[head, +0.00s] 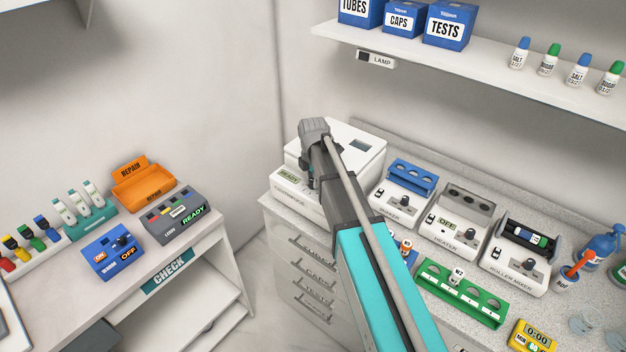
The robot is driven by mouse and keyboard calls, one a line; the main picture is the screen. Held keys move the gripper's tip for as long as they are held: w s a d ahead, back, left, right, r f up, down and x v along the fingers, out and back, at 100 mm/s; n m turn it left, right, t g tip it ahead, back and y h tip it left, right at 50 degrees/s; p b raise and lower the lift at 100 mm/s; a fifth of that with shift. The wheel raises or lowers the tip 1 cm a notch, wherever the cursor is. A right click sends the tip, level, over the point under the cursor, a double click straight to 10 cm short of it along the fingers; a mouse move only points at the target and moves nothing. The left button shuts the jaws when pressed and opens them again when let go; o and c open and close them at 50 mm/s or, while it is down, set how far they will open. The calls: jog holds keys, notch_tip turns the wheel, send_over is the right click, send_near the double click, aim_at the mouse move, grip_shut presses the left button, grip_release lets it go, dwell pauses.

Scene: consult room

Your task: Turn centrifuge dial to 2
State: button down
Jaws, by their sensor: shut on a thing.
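The centrifuge (367,151) is a white box with a small dark window in its lid, standing at the left end of the counter. The gripper is shut on what appears to be the centrifuge dial. The dial, its numbers and my fingertips are mostly hidden, so the dial's setting cannot be read.
Right of the centrifuge stand a shaker with a blue rack (411,176), a heater (458,222) and a roller mixer (522,246). A green rack (461,293) is in front. A shelf (480,68) with boxes and bottles hangs above. A CHECK desk (205,238) stands left.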

jog(key=n, duration=0.4)
jog(key=shift+n, duration=2.2)
jog(key=c, duration=0.7)
grip_release()
jog(key=shift+o, duration=0.2)
